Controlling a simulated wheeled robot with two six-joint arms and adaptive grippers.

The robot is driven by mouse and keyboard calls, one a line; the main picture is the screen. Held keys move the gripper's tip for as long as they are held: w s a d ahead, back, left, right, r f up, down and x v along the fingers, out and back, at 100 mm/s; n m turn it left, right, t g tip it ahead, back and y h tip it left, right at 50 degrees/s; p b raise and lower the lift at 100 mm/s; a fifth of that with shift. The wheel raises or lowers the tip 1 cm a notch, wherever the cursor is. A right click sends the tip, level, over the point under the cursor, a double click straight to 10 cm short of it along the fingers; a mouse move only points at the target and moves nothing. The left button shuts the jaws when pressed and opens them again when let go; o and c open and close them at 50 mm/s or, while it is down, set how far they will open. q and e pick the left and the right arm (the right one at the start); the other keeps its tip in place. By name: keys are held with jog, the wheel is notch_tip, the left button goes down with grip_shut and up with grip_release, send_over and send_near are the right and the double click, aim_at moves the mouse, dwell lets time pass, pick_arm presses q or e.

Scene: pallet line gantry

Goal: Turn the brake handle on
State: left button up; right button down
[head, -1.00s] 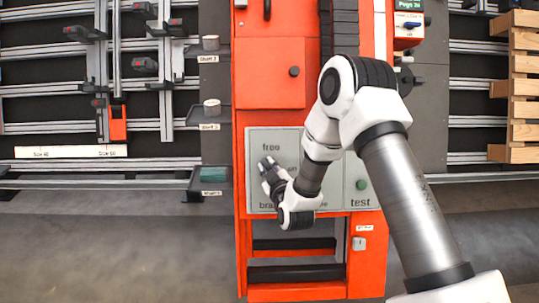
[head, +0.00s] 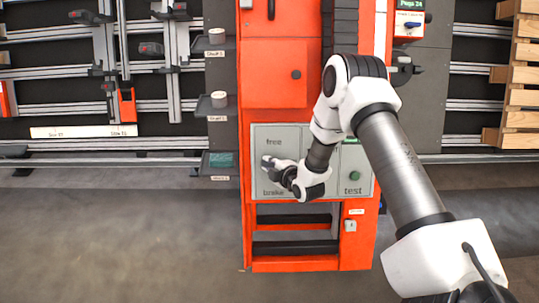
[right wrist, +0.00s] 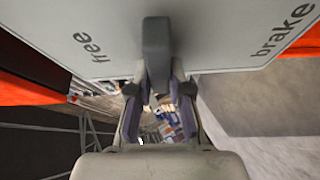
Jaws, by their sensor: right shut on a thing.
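The brake handle (right wrist: 157,48) is a dark grey bar in the right wrist view, standing out from a grey panel between the words "free" and "brake". My right gripper (right wrist: 158,98) has its two fingers on either side of the bar and is shut on it. In the head view my right gripper (head: 268,164) is at the left part of the grey panel (head: 312,135), below "free" and above "brake". There the gripper and wrist hide most or all of the handle. My left gripper is not in view.
The panel is on an orange cabinet (head: 274,75) with a green test button (head: 354,176). A grey shelf (head: 219,160) stands close to its left. Wooden slats (head: 522,75) are at the far right. The floor (head: 120,240) in front is clear.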

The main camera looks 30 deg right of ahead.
jog(key=shift+n+g+p, duration=0.3)
jog(key=shift+n+p, duration=0.2)
jog(key=shift+p, duration=0.05)
jog(key=shift+f, duration=0.1)
jog(key=c, duration=1.1)
grip_release()
jog(key=v, duration=1.2)
jog(key=shift+s+f, duration=0.1)
